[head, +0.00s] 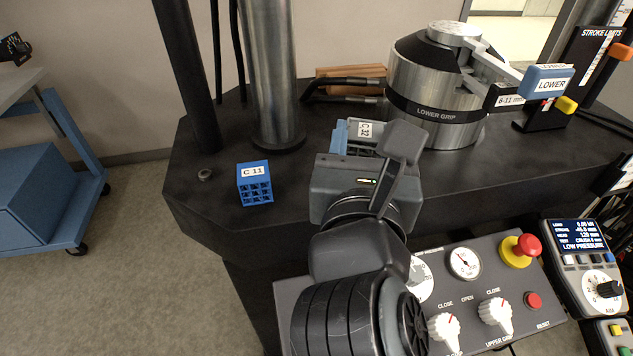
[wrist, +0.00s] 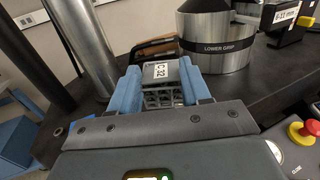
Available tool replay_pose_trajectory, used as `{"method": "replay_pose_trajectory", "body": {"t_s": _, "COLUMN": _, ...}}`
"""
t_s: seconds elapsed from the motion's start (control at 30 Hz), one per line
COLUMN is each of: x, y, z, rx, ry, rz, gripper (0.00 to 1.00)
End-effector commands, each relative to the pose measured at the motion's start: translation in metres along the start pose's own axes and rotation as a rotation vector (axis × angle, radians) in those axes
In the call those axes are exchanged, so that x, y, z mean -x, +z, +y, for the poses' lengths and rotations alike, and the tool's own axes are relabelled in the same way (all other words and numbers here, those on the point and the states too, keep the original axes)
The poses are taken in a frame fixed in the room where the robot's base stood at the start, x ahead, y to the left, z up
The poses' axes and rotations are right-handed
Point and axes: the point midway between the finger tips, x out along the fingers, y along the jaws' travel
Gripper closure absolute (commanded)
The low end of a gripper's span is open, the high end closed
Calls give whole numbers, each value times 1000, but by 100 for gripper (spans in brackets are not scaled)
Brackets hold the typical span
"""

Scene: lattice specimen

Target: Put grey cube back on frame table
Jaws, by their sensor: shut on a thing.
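My gripper (wrist: 162,88) has blue fingers and is shut on a grey lattice cube (wrist: 160,74) labelled C 12. The cube also shows in the head view (head: 364,131), partly hidden behind my gripper and wrist. A finger stands on each side of it, and its open lattice face points toward the wrist camera. Cube and gripper are over the dark frame table (head: 225,135), between the steel column and the lower grip. I cannot tell whether the cube's underside touches the table top.
A blue lattice cube (head: 255,184) labelled C 11 sits near the front left edge. The steel column (head: 272,75) stands behind it. The LOWER GRIP cylinder (head: 437,80) and its hoses are behind right. A control panel (head: 455,300) is in front. Table top around the blue cube is clear.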

Motion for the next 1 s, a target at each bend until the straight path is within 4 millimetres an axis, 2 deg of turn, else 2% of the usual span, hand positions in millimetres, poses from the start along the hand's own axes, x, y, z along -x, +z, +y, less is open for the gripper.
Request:
{"method": "replay_pose_trajectory", "body": {"t_s": 0.03, "x": -3, "y": -8, "z": 12, "rx": 2, "ry": 3, "rz": 1, "gripper": 92}}
{"method": "replay_pose_trajectory", "body": {"t_s": 0.2, "x": -11, "y": -27, "z": 42, "rx": 1, "ry": 1, "rz": 0, "gripper": 92}}
{"method": "replay_pose_trajectory", "body": {"t_s": 0.33, "x": -15, "y": -35, "z": 55, "rx": 1, "ry": -1, "rz": 0, "gripper": 92}}
{"method": "replay_pose_trajectory", "body": {"t_s": 0.47, "x": -16, "y": -40, "z": 60, "rx": 0, "ry": -2, "rz": 0, "gripper": 92}}
{"method": "replay_pose_trajectory", "body": {"t_s": 0.7, "x": -16, "y": -73, "z": 60, "rx": 3, "ry": -2, "rz": 2, "gripper": 92}}
{"method": "replay_pose_trajectory", "body": {"t_s": 1.0, "x": -16, "y": -77, "z": 59, "rx": -1, "ry": -2, "rz": -1, "gripper": 92}}
